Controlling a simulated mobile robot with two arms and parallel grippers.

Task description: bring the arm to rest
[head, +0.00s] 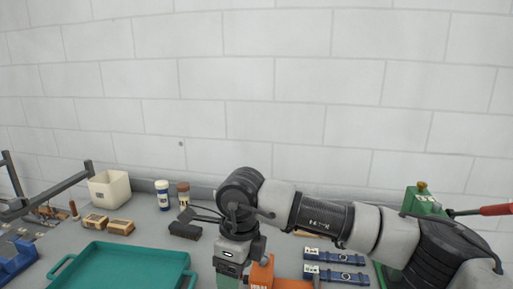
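My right arm comes in from the right and reaches across the middle of the head view. Its dark wrist joint is bent downward above the bench. My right gripper (230,257) hangs below the wrist near the bottom edge. Its fingertips are not clearly visible, so I cannot tell if it is open or shut. A small green piece (227,283) shows directly under it, cut off by the frame edge. I cannot tell whether it is held. My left gripper is not in view.
A teal tray (120,250) lies left of my gripper. An orange part (262,273) and blue strap-like items (337,276) lie to its right. A black box (185,230), two bottles (162,193), a cream bin (109,189) and a green device (424,200) stand behind. A brick wall closes the back.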

